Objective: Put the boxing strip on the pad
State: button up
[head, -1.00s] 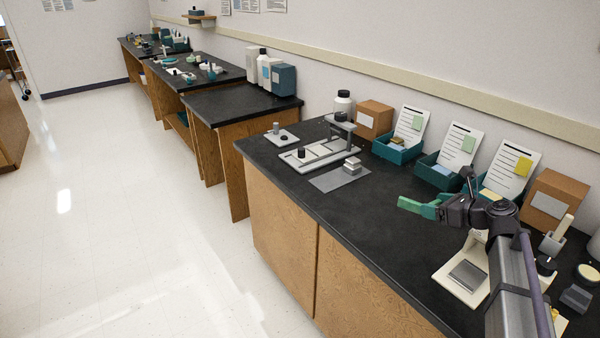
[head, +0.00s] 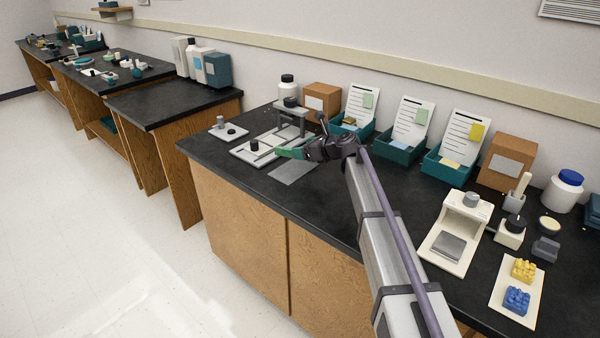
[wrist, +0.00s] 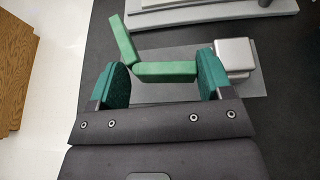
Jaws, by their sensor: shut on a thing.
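The boxing strip is a light green bar in two parts that meet at an angle; it shows in the wrist view (wrist: 166,72) and the head view (head: 288,153). My gripper (wrist: 164,78) has teal fingers and is shut on the strip, one part spanning between them and the other sticking out ahead on the left. In the head view my gripper (head: 303,152) is above the near edge of the pad. The pad is a thin grey sheet (head: 292,172) on the black bench, showing under the strip in the wrist view (wrist: 258,86). Strip-to-pad contact is unclear.
A grey block (wrist: 234,54) sits on the pad by the right finger. A white plate with a grey stand (head: 290,109) is just beyond. Teal trays with cards (head: 398,150) line the wall. The bench's front edge (head: 240,182) is close on the left.

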aim_at(305, 172)
notch_tip(305, 172, down, 7)
jog(key=b, duration=0.4)
jog(key=shift+b, duration=0.4)
jog(key=shift+r, duration=0.3)
jog(key=shift+f, duration=0.2)
jog(key=o, duration=1)
jog(key=shift+s+d+r+p, duration=0.15)
jog(key=shift+r+p, duration=0.25)
jog(key=shift+p, duration=0.05)
jog(key=p+v, duration=0.4)
jog(key=v, duration=0.7)
jog(key=shift+s+d, duration=0.15)
jog(key=shift+d, duration=0.05)
